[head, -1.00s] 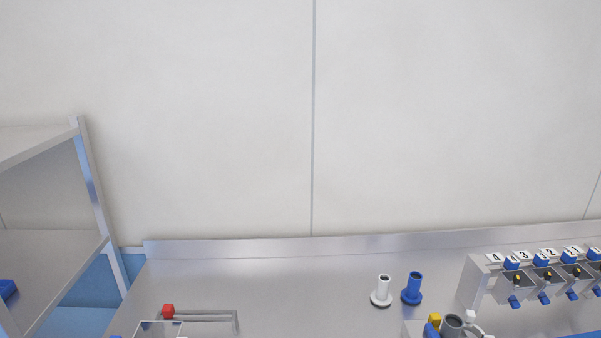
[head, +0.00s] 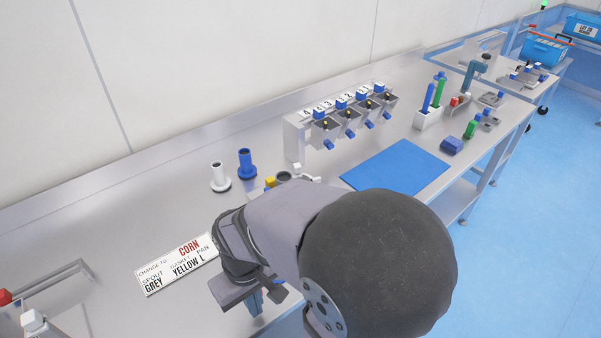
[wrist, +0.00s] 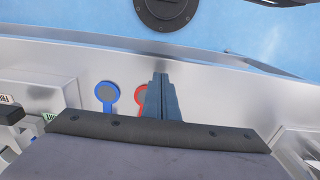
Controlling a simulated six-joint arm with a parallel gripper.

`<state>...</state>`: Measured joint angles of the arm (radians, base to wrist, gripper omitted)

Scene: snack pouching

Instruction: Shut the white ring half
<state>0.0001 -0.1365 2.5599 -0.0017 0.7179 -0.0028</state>
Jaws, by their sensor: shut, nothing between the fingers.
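My arm stands just in front and hides the lower part of this group, so I cannot tell how far the ring half is swung. My gripper (head: 256,303) is shut and empty. It points down near the bench's front edge, below and left of the ring half and apart from it. In the wrist view my gripper's fingers (wrist: 159,78) are together; the ring half is not seen there.
A white and a blue spout (head: 246,164) stand behind. Numbered hoppers (head: 347,117) and a blue mat (head: 395,167) lie to the right. A sign reading CORN (head: 177,264) lies left of my gripper.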

